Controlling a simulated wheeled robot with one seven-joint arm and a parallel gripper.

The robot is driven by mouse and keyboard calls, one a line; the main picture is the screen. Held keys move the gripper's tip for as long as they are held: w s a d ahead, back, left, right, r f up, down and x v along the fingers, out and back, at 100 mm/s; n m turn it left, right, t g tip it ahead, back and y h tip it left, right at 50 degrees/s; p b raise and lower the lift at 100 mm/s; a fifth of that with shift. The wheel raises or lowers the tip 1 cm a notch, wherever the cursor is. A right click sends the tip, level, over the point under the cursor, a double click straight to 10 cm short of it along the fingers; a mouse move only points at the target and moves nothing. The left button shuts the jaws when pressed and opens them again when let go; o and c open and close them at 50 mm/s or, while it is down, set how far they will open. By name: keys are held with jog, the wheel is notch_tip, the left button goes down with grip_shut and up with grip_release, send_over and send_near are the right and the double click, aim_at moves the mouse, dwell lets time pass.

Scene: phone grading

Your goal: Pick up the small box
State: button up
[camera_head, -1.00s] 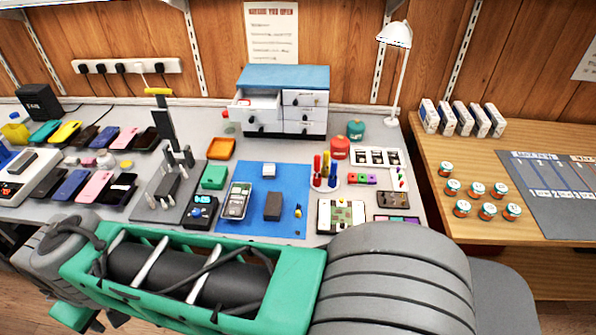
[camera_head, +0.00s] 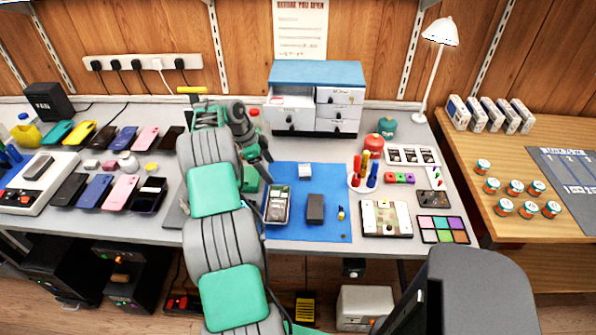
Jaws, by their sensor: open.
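Two things could be the small box. A small white box (camera_head: 305,170) sits on the blue mat (camera_head: 331,180) near its back edge. A dark grey block (camera_head: 315,208) sits nearer the front of the mat. A green box (camera_head: 250,181) left of the mat is partly hidden by my arm. My gripper (camera_head: 262,160) is over the back left of the mat, left of the white box and apart from it. It points down and is open, with nothing seen between its small dark fingers.
A phone in a tray (camera_head: 278,204) lies on the mat's left side. A drawer cabinet (camera_head: 315,97) stands behind. A cup with coloured tools (camera_head: 363,175) stands to the right. Several phones (camera_head: 122,190) lie at the left. My arm covers the bench's middle left.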

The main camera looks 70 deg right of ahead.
aim_at(304, 170)
jog(key=s, duration=0.2)
jog(key=s+d+p, duration=0.1)
jog(key=s, duration=0.1)
jog(key=s+d, duration=0.1)
jog(key=s, duration=0.1)
jog(key=shift+s+d+r, duration=0.1)
jog(key=shift+s+d, duration=0.05)
jog(key=shift+s, duration=0.15)
jog(key=s, duration=0.1)
jog(key=s+d+p, duration=0.1)
jog(key=s, duration=0.1)
jog(key=s+p, duration=0.1)
jog(key=shift+s+d+f, duration=0.25)
jog(key=shift+s+f, duration=0.15)
jog(key=shift+w+d+f, duration=0.1)
jog(key=shift+f, duration=0.15)
jog(key=c, duration=1.4)
